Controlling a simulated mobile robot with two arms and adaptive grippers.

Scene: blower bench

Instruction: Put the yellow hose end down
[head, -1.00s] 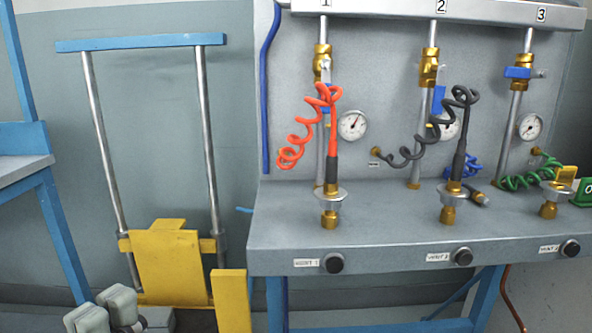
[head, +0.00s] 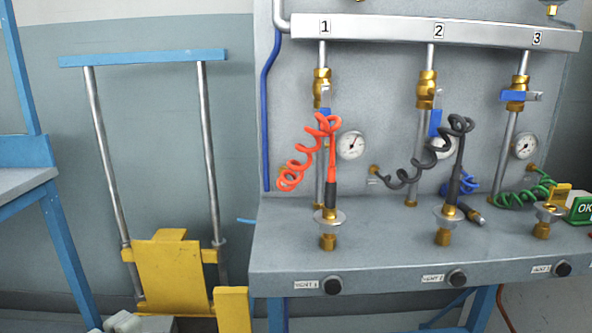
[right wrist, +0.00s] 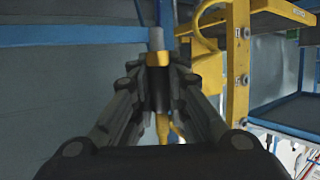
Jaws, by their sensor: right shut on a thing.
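In the right wrist view my right gripper (right wrist: 163,92) is shut on a narrow piece. A yellow part (right wrist: 164,128) shows between its dark fingers, and I take this to be the yellow hose end. A gold collar and grey-blue shaft (right wrist: 157,38) show just beyond the fingertips; I cannot tell whether they belong to the held piece. The fingers hide most of it. Neither the right gripper nor the yellow hose end is clear in the head view. My left gripper is not in view.
The grey bench (head: 390,257) carries a red coiled hose (head: 296,178) at fitting 1, a black one (head: 415,165) at fitting 2, and a green one (head: 520,196) near fitting 3. A yellow stacker (head: 166,273) with a blue top bar (head: 145,58) stands left of it.

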